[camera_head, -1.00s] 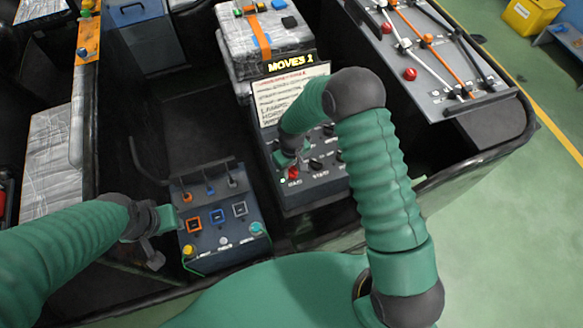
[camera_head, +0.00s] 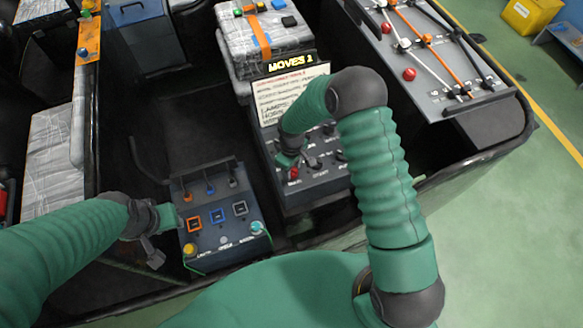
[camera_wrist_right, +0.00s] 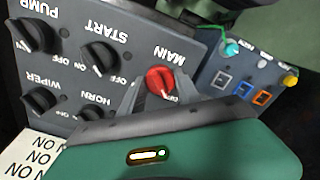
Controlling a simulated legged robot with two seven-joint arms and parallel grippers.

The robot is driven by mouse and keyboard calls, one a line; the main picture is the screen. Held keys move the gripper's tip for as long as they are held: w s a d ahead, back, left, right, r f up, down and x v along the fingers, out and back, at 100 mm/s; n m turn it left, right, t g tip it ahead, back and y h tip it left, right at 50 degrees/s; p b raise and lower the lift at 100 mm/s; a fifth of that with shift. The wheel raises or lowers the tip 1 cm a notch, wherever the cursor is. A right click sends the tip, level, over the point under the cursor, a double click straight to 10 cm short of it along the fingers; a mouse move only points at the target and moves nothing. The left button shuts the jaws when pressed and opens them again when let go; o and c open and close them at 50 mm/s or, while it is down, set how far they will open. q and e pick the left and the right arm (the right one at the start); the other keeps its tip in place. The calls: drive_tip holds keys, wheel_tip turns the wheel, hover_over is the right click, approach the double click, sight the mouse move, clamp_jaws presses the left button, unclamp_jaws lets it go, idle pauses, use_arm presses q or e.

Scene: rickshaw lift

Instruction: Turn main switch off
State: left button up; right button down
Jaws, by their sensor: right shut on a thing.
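The main switch is a red knob (camera_wrist_right: 160,80) under the upside-down label MAIN in the right wrist view. It also shows in the head view as a small red knob (camera_head: 293,173) at the lower left of the dark switch panel (camera_head: 318,196). My right gripper (camera_wrist_right: 158,92) is shut on this knob, with a grey finger on either side. The gripper partly hides the labels around it, and I cannot tell the knob's exact setting. My left gripper (camera_head: 158,235) is at the left side of the small button box, and its jaw gap is not clear.
Black START (camera_wrist_right: 98,57), PUMP (camera_wrist_right: 35,35), HORN (camera_wrist_right: 92,115) and WIPER (camera_wrist_right: 40,101) knobs sit close by. The button box (camera_head: 220,245) with coloured buttons stands left of the panel. A lever console (camera_head: 440,60) is at upper right, and green floor (camera_head: 520,210) lies beyond.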

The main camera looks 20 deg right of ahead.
drive_tip(key=c, duration=0.9)
unclamp_jaws()
drive_tip(key=shift+o, duration=0.2)
wheel_tip(320, 180, up, 17)
drive_tip(key=shift+f, duration=0.1)
